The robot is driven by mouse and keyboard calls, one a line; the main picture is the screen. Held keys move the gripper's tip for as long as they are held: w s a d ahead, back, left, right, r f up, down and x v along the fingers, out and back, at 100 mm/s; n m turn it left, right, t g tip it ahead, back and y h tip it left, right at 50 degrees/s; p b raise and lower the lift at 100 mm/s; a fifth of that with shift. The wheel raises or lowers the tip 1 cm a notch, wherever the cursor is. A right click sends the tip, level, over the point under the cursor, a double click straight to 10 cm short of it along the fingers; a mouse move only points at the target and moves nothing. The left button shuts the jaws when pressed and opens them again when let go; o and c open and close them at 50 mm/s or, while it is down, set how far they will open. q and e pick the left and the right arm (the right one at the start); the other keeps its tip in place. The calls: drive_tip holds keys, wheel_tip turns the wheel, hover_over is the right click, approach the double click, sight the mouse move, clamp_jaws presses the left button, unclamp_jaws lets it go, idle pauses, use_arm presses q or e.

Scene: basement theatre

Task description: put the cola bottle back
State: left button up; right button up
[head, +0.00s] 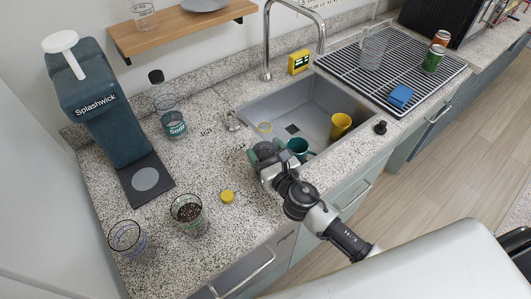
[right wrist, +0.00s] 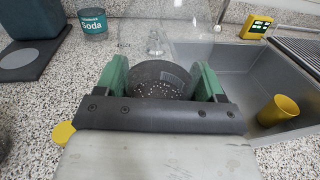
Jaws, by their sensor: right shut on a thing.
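My right gripper (head: 264,150) is shut on a clear bottle with dark contents at its base, seen in the right wrist view (right wrist: 160,76); it seems to be the cola bottle. Its green fingers (right wrist: 160,85) press on both sides of the dark part. In the head view its clear top with a yellowish ring (head: 265,129) shows just beyond the gripper, by the sink's near-left corner. I cannot tell whether its base touches the counter. A yellow cap (head: 227,196) lies loose on the counter. My left gripper is not in view.
A soda bottle (head: 168,110) stands at the back. A Splashwick dispenser (head: 90,100) is at left. A dark-filled glass (head: 188,215) and an empty glass (head: 129,240) stand in front.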

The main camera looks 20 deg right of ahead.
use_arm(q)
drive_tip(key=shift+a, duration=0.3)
use_arm(e)
drive_tip(key=shift+f, duration=0.15)
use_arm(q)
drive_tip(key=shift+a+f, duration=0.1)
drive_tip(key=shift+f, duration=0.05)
use_arm(e)
drive_tip(key=o, duration=1.2)
drive_tip(key=shift+s, duration=0.15)
use_arm(q)
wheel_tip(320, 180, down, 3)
drive_tip(key=b, duration=0.3)
use_arm(e)
drive_tip(key=s, duration=0.3)
drive_tip(key=s+d, duration=0.1)
drive_tip(key=s, duration=0.3)
drive_tip(key=s+d, duration=0.1)
drive_tip(key=s, duration=0.3)
drive_tip(key=shift+s+d, duration=0.1)
drive_tip(key=shift+s, duration=0.15)
